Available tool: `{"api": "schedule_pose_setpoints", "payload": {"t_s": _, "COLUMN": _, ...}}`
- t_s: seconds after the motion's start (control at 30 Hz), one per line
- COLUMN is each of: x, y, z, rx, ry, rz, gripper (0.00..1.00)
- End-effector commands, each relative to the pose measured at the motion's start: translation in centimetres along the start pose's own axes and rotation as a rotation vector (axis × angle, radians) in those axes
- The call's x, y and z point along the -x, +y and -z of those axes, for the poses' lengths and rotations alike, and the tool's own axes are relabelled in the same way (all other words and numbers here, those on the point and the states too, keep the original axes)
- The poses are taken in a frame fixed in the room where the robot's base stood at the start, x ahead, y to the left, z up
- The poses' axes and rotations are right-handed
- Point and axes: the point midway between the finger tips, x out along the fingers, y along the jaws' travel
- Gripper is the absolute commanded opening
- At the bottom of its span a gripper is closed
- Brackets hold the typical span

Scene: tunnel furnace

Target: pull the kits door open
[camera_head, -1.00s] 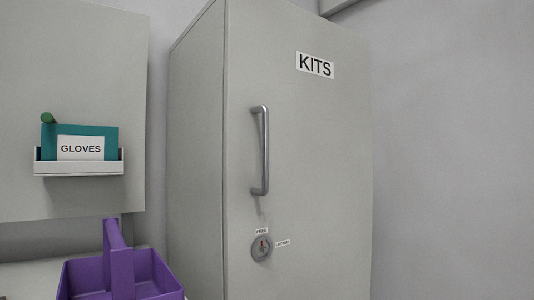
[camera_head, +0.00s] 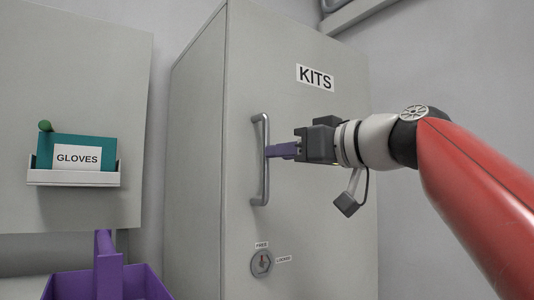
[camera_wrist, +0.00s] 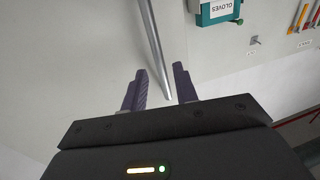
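The grey cabinet's KITS door (camera_head: 310,225) faces me and looks closed. Its vertical bar handle (camera_head: 262,180) is on the left side of the door. My gripper (camera_head: 272,151) is at the handle's middle height, with its purple fingers pointing left at the bar. In the wrist view my gripper (camera_wrist: 159,88) is open, and the handle (camera_wrist: 156,45) runs down between the two fingers, apart from both. A round lock (camera_head: 262,263) with FREE and LOCKED labels sits below the handle; its pointer looks turned toward FREE.
A GLOVES holder (camera_head: 75,178) is on the panel at left. A purple basket (camera_head: 135,283) stands below it. Hanging tools (camera_wrist: 300,18) show at the wrist view's upper right. A plain wall (camera_head: 440,80) is right of the cabinet.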

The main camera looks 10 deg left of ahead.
Motion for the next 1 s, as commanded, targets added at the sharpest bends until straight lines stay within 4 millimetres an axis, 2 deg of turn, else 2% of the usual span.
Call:
{"api": "schedule_pose_setpoints", "payload": {"t_s": 0.1, "x": -2.1, "y": 0.0, "z": 0.3, "rx": -0.004, "ry": -0.002, "rz": 0.004, "gripper": 0.29}}
{"api": "schedule_pose_setpoints", "payload": {"t_s": 0.3, "x": -4.6, "y": 0.0, "z": 0.1, "rx": -0.003, "ry": -0.002, "rz": 0.002, "gripper": 0.29}}
{"api": "schedule_pose_setpoints", "payload": {"t_s": 0.67, "x": -5.2, "y": 0.0, "z": -0.1, "rx": -0.001, "ry": -0.002, "rz": -0.002, "gripper": 0.29}}
{"api": "schedule_pose_setpoints", "payload": {"t_s": 0.9, "x": -5.2, "y": 0.0, "z": 0.0, "rx": -0.001, "ry": -0.002, "rz": -0.002, "gripper": 0.00}}
{"api": "schedule_pose_setpoints", "payload": {"t_s": 1.0, "x": -5.2, "y": 0.0, "z": 0.0, "rx": -0.001, "ry": -0.002, "rz": -0.002, "gripper": 0.00}}
